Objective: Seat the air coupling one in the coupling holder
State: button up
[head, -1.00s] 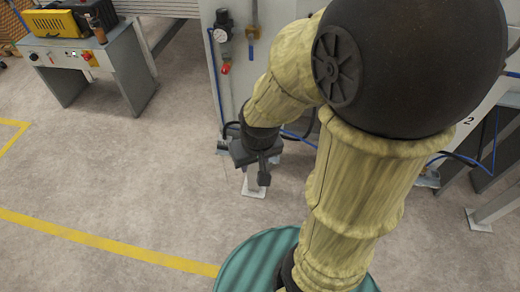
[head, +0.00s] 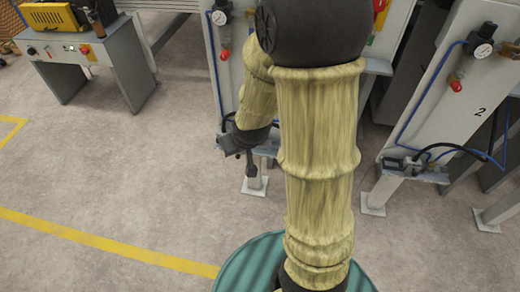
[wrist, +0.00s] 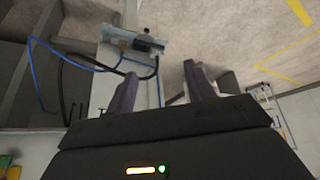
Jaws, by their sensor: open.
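My gripper (head: 249,168) hangs in front of the leg of the left grey machine in the head view. In the wrist view my gripper (wrist: 160,84) has its two fingers apart with nothing between them. Beyond the fingers is a pale bracket (wrist: 105,47) with a small dark fitting (wrist: 146,39) on it and a black hose by it. I cannot tell for sure whether these are the coupling holder and air coupling one. In the head view, my arm hides much of the left machine's lower part.
The right machine (head: 440,95), marked 2, has a gauge (head: 483,50), a red fitting (head: 455,86), and a low bracket with hoses (head: 405,165). A control desk (head: 85,60) stands at upper left. The floor (head: 130,160) between is clear.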

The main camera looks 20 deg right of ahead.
jog(key=w+d+f+m+t+h+b, duration=0.1)
jog(key=w+d+f+t+b, duration=0.2)
jog(key=f+b, duration=0.45)
jog(key=w+d+f+t+h+b, duration=0.1)
jog(key=w+d+f+t+b, duration=0.15)
jog(key=w+f+b, duration=0.6)
jog(key=w+d+f+m+t+h+b, duration=0.1)
jog(key=w+d+f+t+b, duration=0.15)
jog(key=f, duration=0.95)
jog(key=s+d+f+m+t+h+b, duration=0.2)
jog(key=d+f+m+h+b, duration=0.1)
jog(key=f+b, duration=0.2)
jog(key=shift+s+d+f+t+h+b, duration=0.25)
jog(key=shift+d+f+t+h+b, duration=0.15)
jog(key=shift+f, duration=0.45)
